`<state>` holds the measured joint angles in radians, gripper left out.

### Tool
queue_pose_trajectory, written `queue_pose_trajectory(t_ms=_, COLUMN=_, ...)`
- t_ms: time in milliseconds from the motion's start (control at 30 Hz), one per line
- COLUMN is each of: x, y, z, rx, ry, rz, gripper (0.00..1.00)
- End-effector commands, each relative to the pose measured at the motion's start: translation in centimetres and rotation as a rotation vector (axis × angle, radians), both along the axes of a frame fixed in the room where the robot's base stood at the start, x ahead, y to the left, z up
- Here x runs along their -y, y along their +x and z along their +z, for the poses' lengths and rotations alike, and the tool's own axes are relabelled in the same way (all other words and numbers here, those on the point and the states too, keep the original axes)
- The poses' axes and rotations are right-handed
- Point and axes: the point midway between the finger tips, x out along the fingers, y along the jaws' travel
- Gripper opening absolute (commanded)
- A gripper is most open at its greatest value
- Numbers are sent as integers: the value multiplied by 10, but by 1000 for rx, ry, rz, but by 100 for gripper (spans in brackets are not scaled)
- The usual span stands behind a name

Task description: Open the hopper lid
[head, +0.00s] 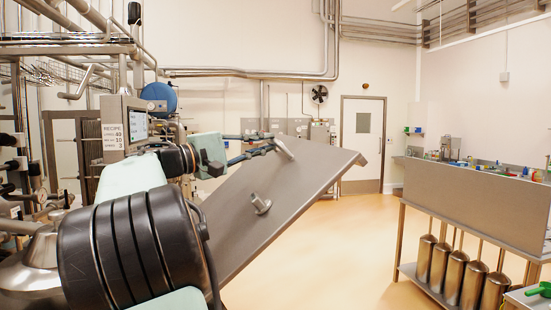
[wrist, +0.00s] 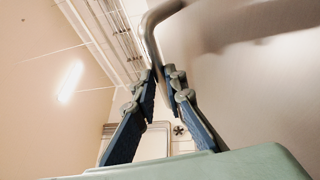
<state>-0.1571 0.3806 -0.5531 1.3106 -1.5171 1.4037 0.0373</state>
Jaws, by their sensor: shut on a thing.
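The hopper lid (head: 300,185) is a broad flat grey metal panel. It stands steeply tilted in the middle of the head view, its upper right edge raised. A bent metal handle (head: 284,147) sticks out near its upper edge. My gripper (head: 268,146) reaches it from the left and is shut on the handle. In the wrist view the blue fingers (wrist: 161,78) close around the lower end of the curved handle (wrist: 151,38), with the lid's face (wrist: 255,75) at the right. The hopper's opening cannot be made out behind my arm and the lid.
A short metal stub (head: 260,204) projects from the lid's face. A screen panel (head: 125,127) and pipework stand at the left. A metal bench (head: 475,205) with several steel canisters below stands at the right. The floor (head: 350,255) between is clear.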

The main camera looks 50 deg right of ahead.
Motion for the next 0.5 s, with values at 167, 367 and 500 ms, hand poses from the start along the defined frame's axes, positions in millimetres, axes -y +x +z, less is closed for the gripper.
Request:
queue_pose_trajectory(t_ms=167, x=-8, y=5, z=9, rx=-17, ry=-25, rz=1, gripper=0)
queue_pose_trajectory(t_ms=367, x=-9, y=6, z=10, rx=-21, ry=-30, rz=1, gripper=0)
queue_pose_trajectory(t_ms=500, x=-9, y=6, z=10, rx=-21, ry=-29, rz=2, gripper=0)
